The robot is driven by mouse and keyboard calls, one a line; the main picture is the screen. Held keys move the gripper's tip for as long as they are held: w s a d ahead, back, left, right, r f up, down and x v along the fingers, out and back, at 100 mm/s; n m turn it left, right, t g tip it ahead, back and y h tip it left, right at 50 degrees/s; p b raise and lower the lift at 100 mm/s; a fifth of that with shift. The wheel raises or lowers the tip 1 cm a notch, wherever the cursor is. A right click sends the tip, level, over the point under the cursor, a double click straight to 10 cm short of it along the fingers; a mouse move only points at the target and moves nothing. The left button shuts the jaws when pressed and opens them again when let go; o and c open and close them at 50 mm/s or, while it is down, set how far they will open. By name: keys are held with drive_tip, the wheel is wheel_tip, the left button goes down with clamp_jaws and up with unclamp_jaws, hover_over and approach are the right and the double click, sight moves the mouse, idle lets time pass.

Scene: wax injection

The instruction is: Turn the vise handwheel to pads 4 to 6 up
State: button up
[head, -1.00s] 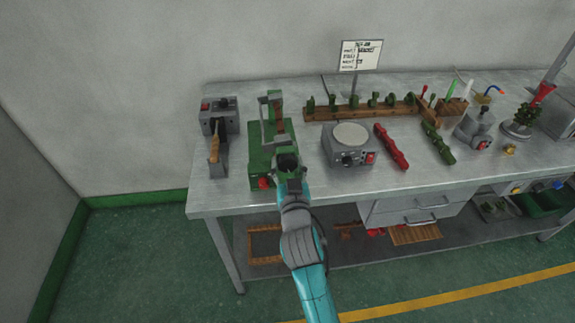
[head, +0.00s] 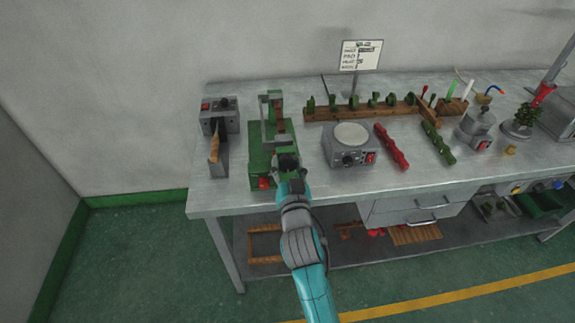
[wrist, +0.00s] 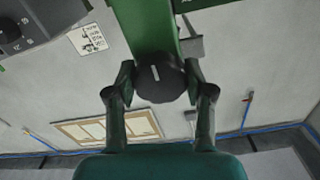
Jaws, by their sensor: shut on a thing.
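The green vise (head: 258,160) stands near the left end of the bench, with an upright grey frame (head: 264,112) above its base. In the wrist view, its dark round handwheel (wrist: 158,84) with a white mark sits between the two fingers. My gripper (head: 288,165) reaches the vise from the front; it also shows in the wrist view (wrist: 160,74), shut on the handwheel from both sides. In the head view my gripper mostly hides the handwheel. I cannot read any pad numbers.
A grey device with a wooden-handled tool (head: 214,146) stands left of the vise. A grey heater with a round plate (head: 350,146) stands close on the right. A red part (head: 391,147) and a green part (head: 437,143) lie further right. A wooden rack (head: 362,112) is behind.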

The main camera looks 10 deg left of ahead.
drive_tip(key=shift+f, duration=0.15)
drive_tip(key=o, duration=1.2)
drive_tip(key=shift+c, duration=0.2)
drive_tip(key=v, duration=1.2)
drive_tip(key=s+d+f+g+h, duration=0.1)
drive_tip(key=s+d+f, duration=0.5)
drive_tip(key=s+d, duration=0.15)
drive_tip(key=s+d+f+g, duration=0.1)
drive_tip(key=s+d+f, duration=0.4)
drive_tip(key=s+d, duration=0.3)
drive_tip(key=s+d+r+h, duration=0.1)
drive_tip(key=s+d+h, duration=0.1)
drive_tip(key=s, duration=0.9)
drive_tip(key=s+d+r+h, duration=0.1)
drive_tip(key=s+d, duration=0.4)
drive_tip(key=s, duration=0.6)
drive_tip(key=shift+d+r+m+g+h, duration=0.3)
drive_tip(key=shift+r+m+h, duration=0.1)
drive_tip(key=shift+h, duration=0.1)
